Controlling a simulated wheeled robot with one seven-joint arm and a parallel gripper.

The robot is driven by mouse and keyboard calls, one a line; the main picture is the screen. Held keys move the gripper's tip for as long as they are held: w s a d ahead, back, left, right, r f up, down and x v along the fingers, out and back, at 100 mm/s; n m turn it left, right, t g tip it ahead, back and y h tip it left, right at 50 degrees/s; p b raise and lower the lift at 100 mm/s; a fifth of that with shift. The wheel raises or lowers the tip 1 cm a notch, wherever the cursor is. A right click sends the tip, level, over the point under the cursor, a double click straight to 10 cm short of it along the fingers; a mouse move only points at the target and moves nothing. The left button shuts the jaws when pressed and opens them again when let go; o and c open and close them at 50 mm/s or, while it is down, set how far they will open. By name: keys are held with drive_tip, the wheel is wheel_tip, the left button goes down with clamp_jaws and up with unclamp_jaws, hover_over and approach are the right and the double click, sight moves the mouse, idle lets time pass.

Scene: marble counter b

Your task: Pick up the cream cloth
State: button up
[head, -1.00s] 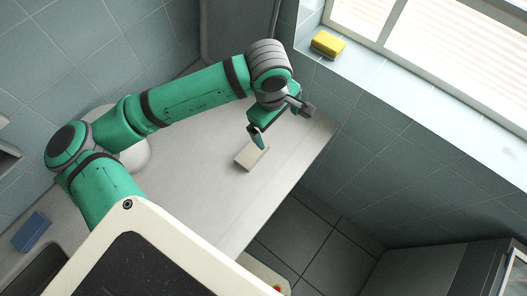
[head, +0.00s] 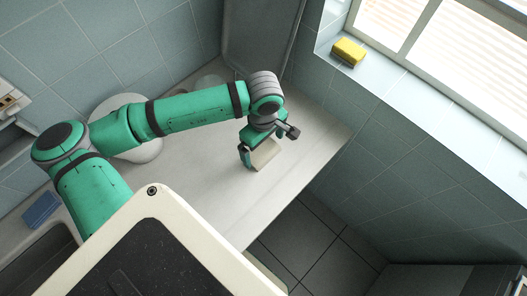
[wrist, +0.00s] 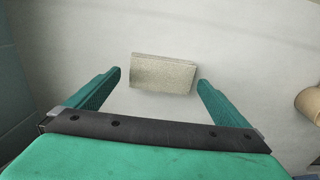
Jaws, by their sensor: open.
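The cream cloth (head: 266,154) is a folded, block-shaped piece lying on the pale counter near its right end. In the wrist view the cloth (wrist: 163,73) lies crosswise between the two green fingertips, with a small gap on each side. My gripper (head: 259,152) is open and empty above the cloth, pointing down. In the head view one finger shows at the cloth's left side, and the gripper hides part of the cloth. I cannot tell how far the fingertips (wrist: 159,78) are above the counter.
A yellow sponge (head: 348,52) sits on the window sill. A blue block-like sponge (head: 41,210) lies at far left near a dark sink. A pale round dish (head: 140,150) stands behind my arm. A brown rounded object (wrist: 309,103) is right in the wrist view. The counter's front edge is close.

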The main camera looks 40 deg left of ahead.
sight(263, 151)
drive_tip(key=shift+f, duration=1.55)
drive_tip(key=c, duration=1)
drive_tip(key=shift+r, duration=0.1)
